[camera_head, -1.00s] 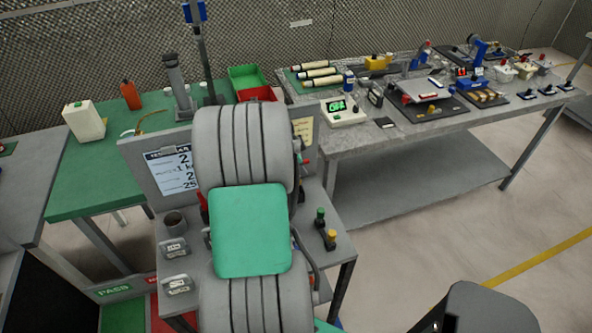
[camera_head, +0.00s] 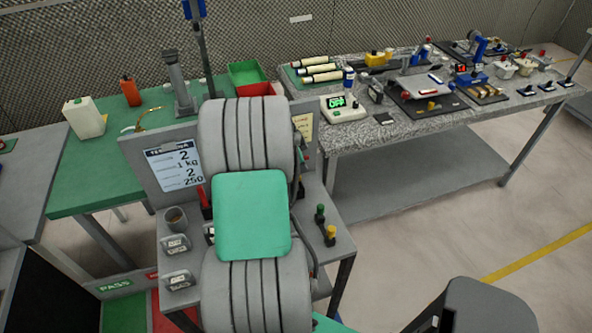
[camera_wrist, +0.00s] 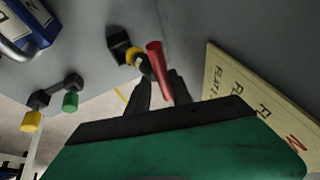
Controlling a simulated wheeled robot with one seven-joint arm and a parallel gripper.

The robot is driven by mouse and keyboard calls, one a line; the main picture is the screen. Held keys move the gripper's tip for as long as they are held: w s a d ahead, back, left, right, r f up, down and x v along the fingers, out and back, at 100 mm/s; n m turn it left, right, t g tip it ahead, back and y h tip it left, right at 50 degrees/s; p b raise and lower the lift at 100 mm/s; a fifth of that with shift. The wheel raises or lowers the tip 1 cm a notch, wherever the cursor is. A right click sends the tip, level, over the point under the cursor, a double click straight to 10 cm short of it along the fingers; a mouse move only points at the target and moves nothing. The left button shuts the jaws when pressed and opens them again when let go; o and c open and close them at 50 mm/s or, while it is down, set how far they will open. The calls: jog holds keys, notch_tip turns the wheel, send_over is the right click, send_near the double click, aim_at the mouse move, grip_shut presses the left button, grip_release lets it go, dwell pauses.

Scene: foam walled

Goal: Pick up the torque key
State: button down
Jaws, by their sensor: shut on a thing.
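In the wrist view a slim red handle (camera_wrist: 156,62), which looks like the torque key, sits between the two dark fingers of my gripper (camera_wrist: 160,90). The fingers are shut on it. A yellow ring and a black block (camera_wrist: 118,44) show close beside it; I cannot tell whether the key touches them. In the head view my own arm hides the gripper and the key's held part.
A yellow note (camera_wrist: 245,95) is right of the gripper in the wrist view. Green (camera_head: 319,212) and yellow (camera_head: 330,234) knobs stand on the small grey bench. A back table (camera_head: 440,122) is crowded with tools.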

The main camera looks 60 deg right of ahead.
jog(key=shift+w+d+r, duration=0.1)
jog(key=shift+w+r, duration=0.05)
notch_tip(320, 180, up, 19)
jog(key=p, duration=0.6)
dwell(0.8)
